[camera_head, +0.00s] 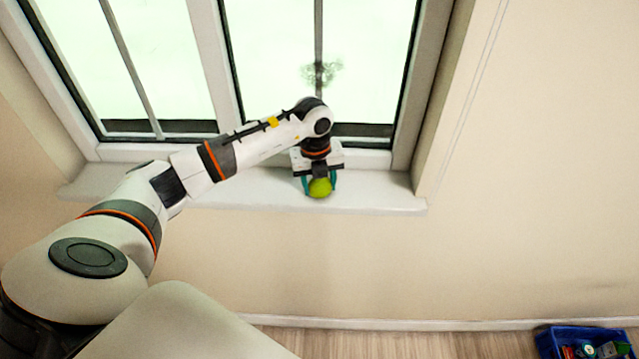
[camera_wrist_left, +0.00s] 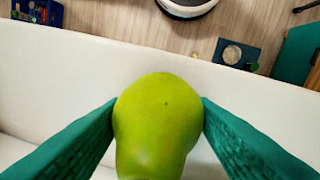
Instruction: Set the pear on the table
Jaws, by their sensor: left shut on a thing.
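The pear (camera_head: 320,188) is yellow-green and sits between the teal fingers of my left gripper (camera_head: 318,184), at the front of the white window sill. In the left wrist view the pear (camera_wrist_left: 158,122) fills the middle, with a teal finger (camera_wrist_left: 60,140) touching it on each side. My left gripper is shut on it. I cannot tell whether the pear touches the sill or hangs just above it. No table is clearly seen in the head view. My right gripper is not in view.
The window sill (camera_head: 240,190) is otherwise bare, with window panes and frame close behind it. A blue crate (camera_head: 545,343) with several small things stands on the wooden floor at the lower right. A dark tray (camera_wrist_left: 222,50) with a round item shows in the wrist view.

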